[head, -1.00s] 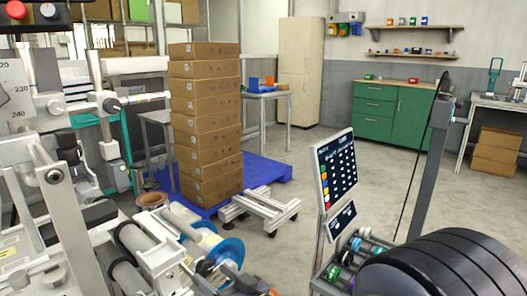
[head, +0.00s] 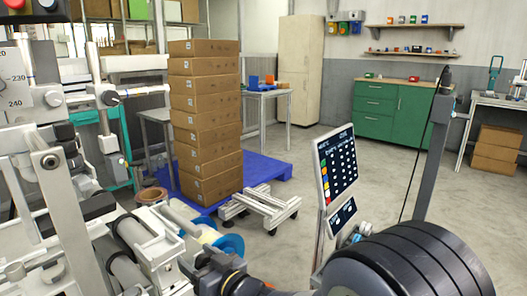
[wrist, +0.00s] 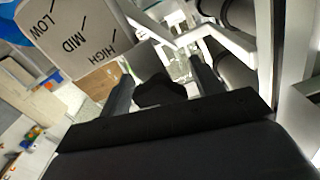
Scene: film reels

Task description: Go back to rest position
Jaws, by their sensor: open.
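My gripper (head: 205,265) is dark and shows low in the head view, beside the white machine (head: 125,255). Its tips are hard to make out there. In the wrist view my gripper (wrist: 163,85) has its two dark fingers spread apart. A black knob-like shape (wrist: 160,92) shows between them; I cannot tell whether it touches them. Nothing is clearly held. A blue-rimmed reel (head: 231,245) sits on the machine just behind my gripper, partly hidden.
A pale panel marked LOW, MID, HIGH (wrist: 70,40) is close by in the wrist view. A control screen (head: 336,163) stands to the right. A tall box stack (head: 205,120) stands on a blue pallet (head: 268,170). Open floor (head: 330,140) lies behind.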

